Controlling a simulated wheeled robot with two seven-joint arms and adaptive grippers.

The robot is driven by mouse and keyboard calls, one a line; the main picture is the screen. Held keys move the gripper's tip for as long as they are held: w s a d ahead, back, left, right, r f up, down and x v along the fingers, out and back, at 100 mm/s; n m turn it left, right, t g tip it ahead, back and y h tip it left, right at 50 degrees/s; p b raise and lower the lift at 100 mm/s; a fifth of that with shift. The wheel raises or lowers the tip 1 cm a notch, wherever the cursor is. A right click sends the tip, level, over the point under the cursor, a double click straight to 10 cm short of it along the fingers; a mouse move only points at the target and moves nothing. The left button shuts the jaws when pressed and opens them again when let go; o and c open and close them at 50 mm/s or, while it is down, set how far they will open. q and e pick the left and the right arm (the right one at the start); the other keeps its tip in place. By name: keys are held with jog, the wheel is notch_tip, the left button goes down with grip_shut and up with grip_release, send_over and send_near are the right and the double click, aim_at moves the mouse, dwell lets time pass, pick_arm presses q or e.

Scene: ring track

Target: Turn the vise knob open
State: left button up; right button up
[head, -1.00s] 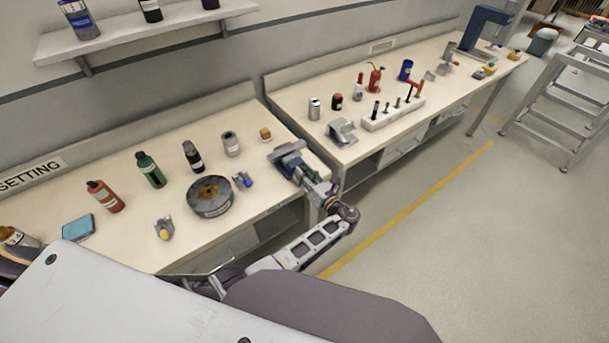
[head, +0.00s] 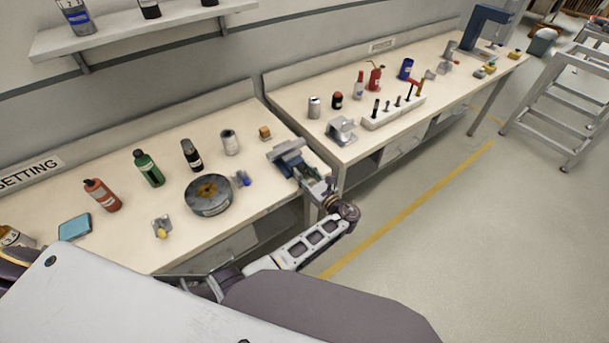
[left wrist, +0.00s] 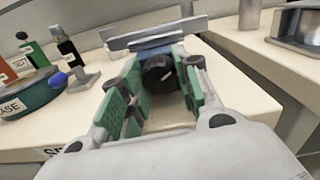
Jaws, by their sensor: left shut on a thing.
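The vise (head: 287,148) is grey and blue and stands at the right end of the near bench. In the left wrist view its grey jaws (left wrist: 150,40) lie straight ahead. The vise knob (left wrist: 160,72) is round and black with a pale mark on its face. My left gripper (head: 308,178) reaches the vise from the front. In the left wrist view the green-padded fingers of this gripper (left wrist: 158,84) stand on both sides of the knob, shut on it. The knob is hidden by the gripper in the head view. My right gripper is not in view.
A round dark fixture (head: 209,208) and a small blue-knobbed part (head: 242,179) are left of the vise. A grey can (head: 229,142) and a small orange-brown block (head: 264,133) stand behind. A second bench (head: 340,155) adjoins on the right.

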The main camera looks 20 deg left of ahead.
pick_arm(q)
jog(key=shift+n+b, duration=0.3)
jog(key=shift+n, duration=0.7)
jog(key=o, duration=0.8)
jog(key=shift+r, duration=0.2)
jog(key=shift+r, duration=4.75)
